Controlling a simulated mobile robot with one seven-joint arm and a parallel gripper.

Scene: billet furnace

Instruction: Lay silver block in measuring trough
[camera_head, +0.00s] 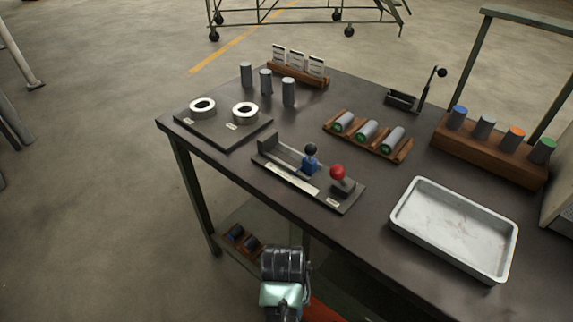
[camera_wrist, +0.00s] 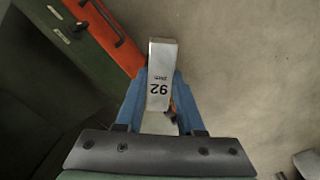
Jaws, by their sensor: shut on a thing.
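The silver block (camera_wrist: 161,55) is a pale metal bar marked "92", seen upside down in the wrist view. My gripper (camera_wrist: 160,92) has blue fingers shut on its two sides. The block is held over the floor; I cannot make it out in the head view, where only part of my arm shows low at the table's front edge. The likely measuring trough (camera_head: 285,158) is a dark channel on a base plate near the table's front edge. A blue slider (camera_head: 310,162) with a black knob and a red knob (camera_head: 337,172) stand at its right part. The channel looks empty.
On the dark table (camera_head: 355,108) stand a plate with two rings (camera_head: 245,113), several grey cylinders (camera_head: 289,92), a wooden rack of cylinders (camera_head: 366,132), a metal tray (camera_head: 452,232) and a wooden colour-capped rack (camera_head: 490,155). An orange-red panel (camera_wrist: 107,33) is left of the block.

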